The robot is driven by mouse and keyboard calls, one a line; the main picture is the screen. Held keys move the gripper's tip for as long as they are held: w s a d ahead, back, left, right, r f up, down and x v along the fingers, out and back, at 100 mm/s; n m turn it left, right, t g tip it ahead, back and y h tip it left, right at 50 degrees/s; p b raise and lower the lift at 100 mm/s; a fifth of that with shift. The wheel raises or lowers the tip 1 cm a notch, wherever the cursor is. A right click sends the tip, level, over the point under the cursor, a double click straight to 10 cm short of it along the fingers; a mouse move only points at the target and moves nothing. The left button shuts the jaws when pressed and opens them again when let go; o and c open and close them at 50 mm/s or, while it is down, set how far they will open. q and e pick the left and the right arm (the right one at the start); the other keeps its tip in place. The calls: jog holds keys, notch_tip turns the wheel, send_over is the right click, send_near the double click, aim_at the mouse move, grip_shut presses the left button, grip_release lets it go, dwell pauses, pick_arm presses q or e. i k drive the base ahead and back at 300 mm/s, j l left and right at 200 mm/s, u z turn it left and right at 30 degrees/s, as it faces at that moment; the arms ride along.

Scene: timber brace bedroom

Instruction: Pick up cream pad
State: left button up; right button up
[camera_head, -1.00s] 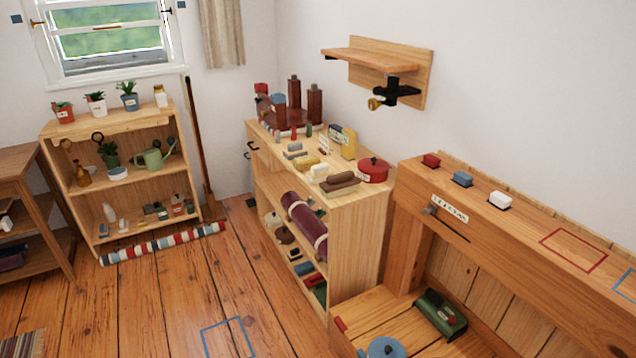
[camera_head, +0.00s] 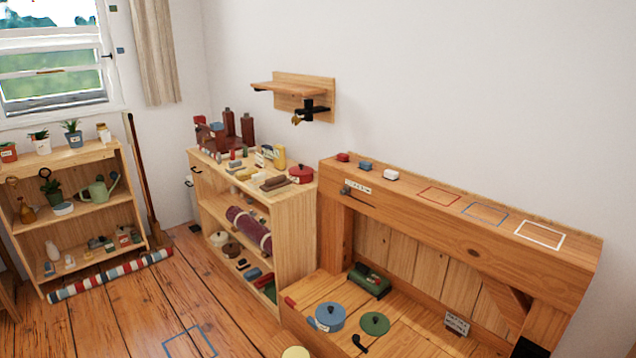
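A small off-white block (camera_head: 391,174), the likeliest match for the cream pad, sits on the top ledge of the wooden bench back (camera_head: 450,222). It is the rightmost of a row, beside a blue block (camera_head: 366,165) and a red block (camera_head: 343,157). Another pale cream piece (camera_head: 258,170) lies among small items on top of the shelf unit, too small to identify surely. A round cream-yellow top (camera_head: 295,352) is cut off at the bottom edge. Neither of my grippers is in view.
Red, blue and white outlines (camera_head: 540,235) mark bare ledge to the right of the blocks. The bench seat holds a blue lidded pot (camera_head: 327,317), a green lid (camera_head: 375,323) and a green-and-dark item (camera_head: 369,281). Open floor (camera_head: 120,315) lies at left.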

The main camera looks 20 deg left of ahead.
aim_at(258, 179)
jog(key=i+j+z, duration=0.15)
jog(key=j+z, duration=0.25)
jog(key=i+j+z, duration=0.15)
jog(key=z, duration=0.2)
jog(key=j+z, duration=0.4)
jog(key=i+j, duration=0.1)
jog(key=j, duration=0.45)
jog(key=i+j, duration=0.1)
jog(key=j, duration=1.05)
jog(key=i+j, duration=0.15)
jog(key=j, duration=0.4)
jog(key=i+j, duration=0.1)
jog(key=j, duration=0.45)
